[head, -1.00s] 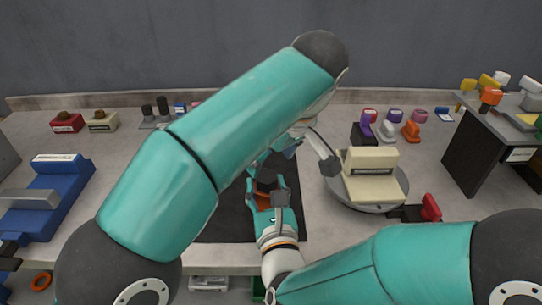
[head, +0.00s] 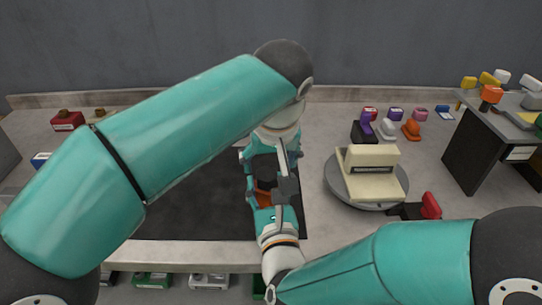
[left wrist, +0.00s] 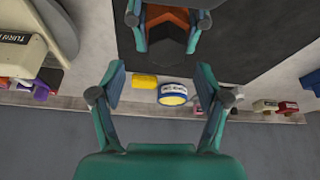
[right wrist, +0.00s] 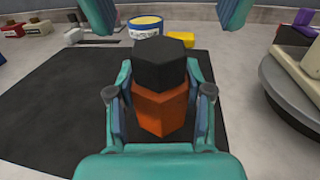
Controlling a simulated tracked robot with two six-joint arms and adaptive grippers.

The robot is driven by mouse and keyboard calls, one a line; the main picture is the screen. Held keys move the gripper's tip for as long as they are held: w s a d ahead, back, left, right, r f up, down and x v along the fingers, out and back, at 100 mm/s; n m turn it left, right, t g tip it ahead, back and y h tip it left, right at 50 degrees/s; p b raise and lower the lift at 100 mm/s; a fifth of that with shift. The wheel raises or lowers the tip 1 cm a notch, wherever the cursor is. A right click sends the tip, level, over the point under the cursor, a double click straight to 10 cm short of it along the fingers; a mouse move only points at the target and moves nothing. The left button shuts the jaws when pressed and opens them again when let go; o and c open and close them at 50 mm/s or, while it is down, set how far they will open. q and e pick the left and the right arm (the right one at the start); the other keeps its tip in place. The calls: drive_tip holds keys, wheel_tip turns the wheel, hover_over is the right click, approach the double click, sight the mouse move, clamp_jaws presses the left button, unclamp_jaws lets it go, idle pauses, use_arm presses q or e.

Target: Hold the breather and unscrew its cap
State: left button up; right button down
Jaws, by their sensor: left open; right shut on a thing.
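The breather has an orange body (right wrist: 162,112) and a black hexagonal cap (right wrist: 163,62), which sits on top of it. My right gripper (right wrist: 160,95) is shut on the orange body, one finger on each side, and holds it upright over the black mat (right wrist: 60,105). In the head view, the orange body (head: 265,190) is partly hidden by the grippers. My left gripper (left wrist: 160,90) is open and empty. Its fingers show at the top of the right wrist view, above and beyond the cap, apart from it. The cap also shows in the left wrist view (left wrist: 167,46).
A grey turntable (head: 337,187) with a cream block (head: 372,180) stands right of the breather. A yellow-topped can (left wrist: 172,97) and a yellow block (left wrist: 144,81) lie behind. A dark shelf (head: 470,150) with coloured parts stands far right. Much of the mat is clear.

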sight(266, 173)
use_arm(q)
drive_tip(key=shift+s+a+f, duration=0.1)
drive_tip(key=shift+a+f, duration=0.1)
drive_tip(key=shift+f, duration=0.65)
drive_tip(key=shift+a+f, duration=0.15)
drive_tip(key=shift+f, duration=0.65)
use_arm(e)
drive_tip(key=shift+r, duration=0.1)
use_arm(q)
clamp_jaws()
use_arm(e)
drive_tip(key=shift+r, duration=0.1)
use_arm(q)
drive_tip(key=shift+f+n+y, duration=0.1)
drive_tip(key=shift+n+y, duration=0.2)
drive_tip(key=shift+n, duration=0.4)
use_arm(e)
drive_tip(key=shift+r, duration=0.1)
use_arm(q)
drive_tip(key=shift+r, duration=1)
use_arm(e)
drive_tip(key=shift+f, duration=0.25)
use_arm(q)
drive_tip(key=shift+r, duration=0.25)
drive_tip(key=shift+r, duration=0.5)
